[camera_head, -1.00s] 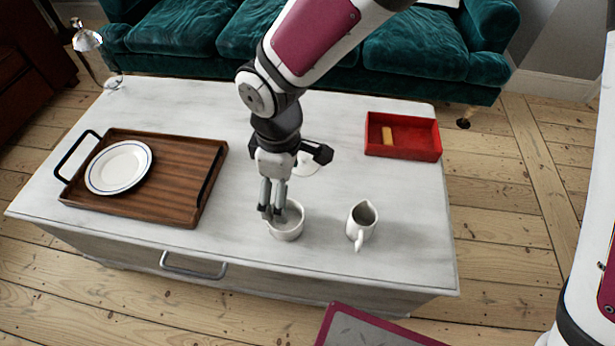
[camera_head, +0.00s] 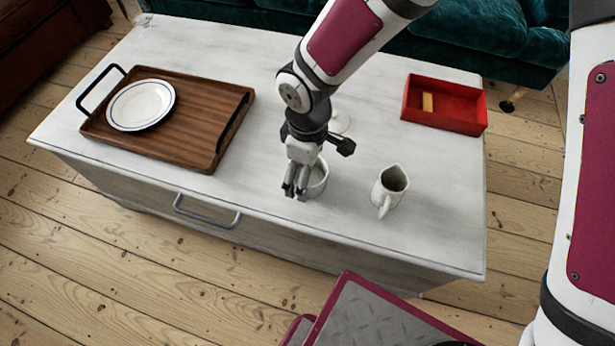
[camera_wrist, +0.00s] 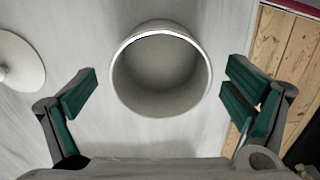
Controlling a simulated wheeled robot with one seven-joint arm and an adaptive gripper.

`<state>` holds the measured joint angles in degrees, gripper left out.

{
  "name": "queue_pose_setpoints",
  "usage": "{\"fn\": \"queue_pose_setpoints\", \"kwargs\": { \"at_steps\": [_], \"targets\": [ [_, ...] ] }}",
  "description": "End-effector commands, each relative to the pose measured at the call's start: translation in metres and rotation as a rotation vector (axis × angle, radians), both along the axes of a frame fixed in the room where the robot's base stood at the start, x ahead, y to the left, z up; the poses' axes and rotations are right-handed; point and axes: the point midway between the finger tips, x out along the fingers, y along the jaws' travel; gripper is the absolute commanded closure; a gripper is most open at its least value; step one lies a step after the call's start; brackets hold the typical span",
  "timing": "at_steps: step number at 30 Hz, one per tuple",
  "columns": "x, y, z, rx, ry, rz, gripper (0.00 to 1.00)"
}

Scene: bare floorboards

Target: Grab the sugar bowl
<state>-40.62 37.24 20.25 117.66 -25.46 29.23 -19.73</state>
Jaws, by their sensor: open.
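The sugar bowl, a plain white round open bowl (camera_head: 319,181), stands upright near the front edge of the white table. My gripper (camera_head: 295,190) points down just at its front left and covers part of it in the head view. In the wrist view the bowl (camera_wrist: 160,75) appears mouth-on and empty. The open green-padded fingers of my gripper (camera_wrist: 161,84) are spread on either side of it, with gaps left and right. I cannot tell how far down the fingers reach beside the wall.
A white jug (camera_head: 389,190) stands to the right of the bowl. A red box (camera_head: 466,126) is at the back right. A wooden tray (camera_head: 190,140) with a plate (camera_head: 140,104) lies left. A white disc (camera_wrist: 17,62) lies behind my gripper. The table front (camera_head: 255,205) is clear.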

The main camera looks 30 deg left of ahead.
Motion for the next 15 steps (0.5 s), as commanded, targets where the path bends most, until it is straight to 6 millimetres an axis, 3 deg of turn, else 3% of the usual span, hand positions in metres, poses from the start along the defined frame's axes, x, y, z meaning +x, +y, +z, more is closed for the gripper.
{"fn": "queue_pose_setpoints", "kwargs": {
  "at_steps": [3,10,15],
  "targets": [
    [-0.0004,-0.0005,-0.0138,0.000,0.001,-0.001,0.04],
    [-0.0001,-0.0003,-0.0128,0.000,0.000,-0.001,0.06],
    [-0.0001,-0.0004,-0.0127,0.000,0.001,-0.001,0.45]
  ]
}}
